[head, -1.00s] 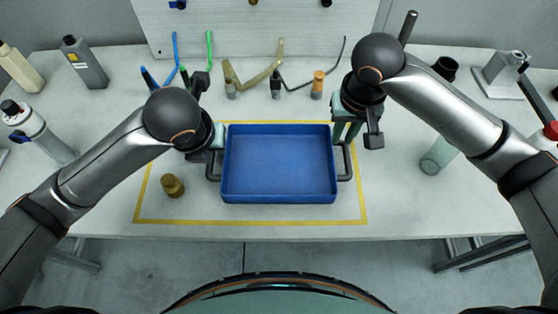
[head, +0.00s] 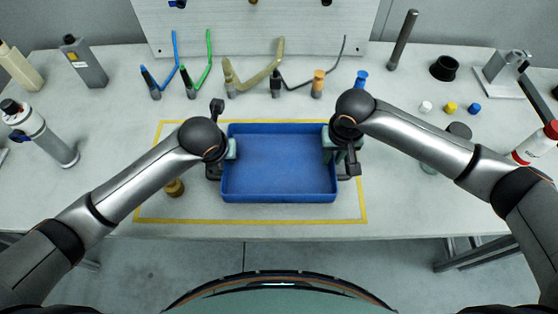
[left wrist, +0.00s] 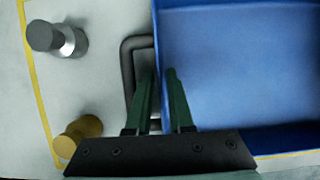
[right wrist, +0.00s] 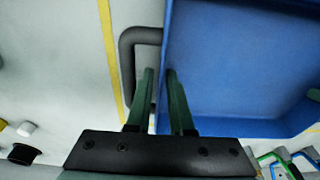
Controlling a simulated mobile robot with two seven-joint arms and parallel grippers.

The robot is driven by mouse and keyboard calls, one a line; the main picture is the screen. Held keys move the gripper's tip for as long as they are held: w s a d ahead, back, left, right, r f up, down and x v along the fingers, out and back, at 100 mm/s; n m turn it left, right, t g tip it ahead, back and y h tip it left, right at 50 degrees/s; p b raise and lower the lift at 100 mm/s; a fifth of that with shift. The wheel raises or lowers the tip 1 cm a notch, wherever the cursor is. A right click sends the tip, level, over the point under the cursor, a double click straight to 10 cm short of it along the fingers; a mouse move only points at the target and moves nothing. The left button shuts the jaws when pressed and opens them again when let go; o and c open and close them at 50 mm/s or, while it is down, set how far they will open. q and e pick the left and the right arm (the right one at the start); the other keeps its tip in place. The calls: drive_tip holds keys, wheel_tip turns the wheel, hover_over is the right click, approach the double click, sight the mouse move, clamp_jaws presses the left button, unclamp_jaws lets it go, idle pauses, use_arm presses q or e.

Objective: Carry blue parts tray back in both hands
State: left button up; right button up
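The blue tray (head: 279,197) lies flat and empty on the table inside a yellow outline, with a dark loop handle at each short side. My left gripper (head: 229,150) is at its left side. In the left wrist view, the fingers (left wrist: 159,85) straddle the tray's side wall, one inside the tray and one beside the handle (left wrist: 127,70), with a gap between them. My right gripper (head: 330,150) is at the right side. In the right wrist view, its fingers (right wrist: 159,85) straddle that wall beside the handle (right wrist: 126,65), also apart. The fingertips' contact with the wall is unclear.
A brass piece (head: 174,188) stands left of the tray, partly behind my left arm. A white bottle (head: 532,145) is at the right. The table's front edge is close.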

use_arm(q)
drive_tip(key=shift+c, duration=0.3)
use_arm(e)
drive_tip(key=shift+c, duration=0.3)
use_arm(q)
clamp_jaws()
use_arm(e)
clamp_jaws()
idle(0.5)
